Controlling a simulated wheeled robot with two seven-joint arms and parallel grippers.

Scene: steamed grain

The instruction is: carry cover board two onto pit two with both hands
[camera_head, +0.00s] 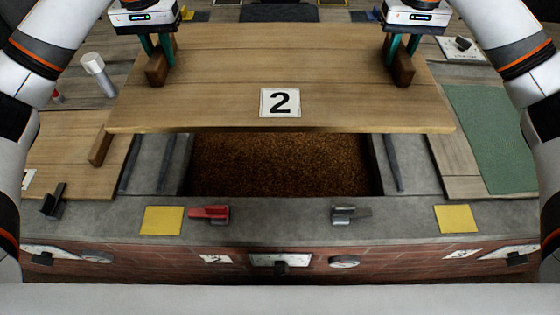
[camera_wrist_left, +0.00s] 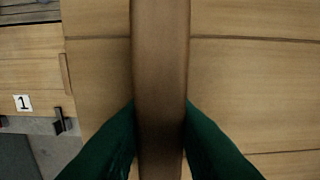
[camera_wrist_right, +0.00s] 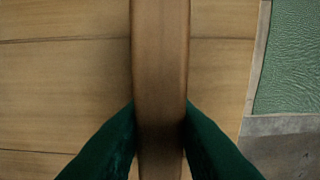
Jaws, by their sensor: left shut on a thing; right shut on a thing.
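Cover board two (camera_head: 225,70) is a wide wooden board with a white "2" label (camera_head: 280,103) near its front edge. It is held up level above the counter, over the back part of pit two (camera_head: 280,165), whose brown grainy filling shows in front of the board. My left gripper (camera_head: 157,62) is shut on the board's left wooden handle (camera_wrist_left: 160,60). My right gripper (camera_head: 401,62) is shut on its right wooden handle (camera_wrist_right: 160,60). The board hides the back of the pit.
Board one (camera_head: 75,140) with its handle lies at the left; its "1" label shows in the left wrist view (camera_wrist_left: 23,102). A green mat (camera_head: 490,135) lies at the right. A red lever (camera_head: 209,214), a grey lever (camera_head: 350,214) and yellow squares (camera_head: 162,220) line the front ledge. A white-capped cylinder (camera_head: 98,73) stands back left.

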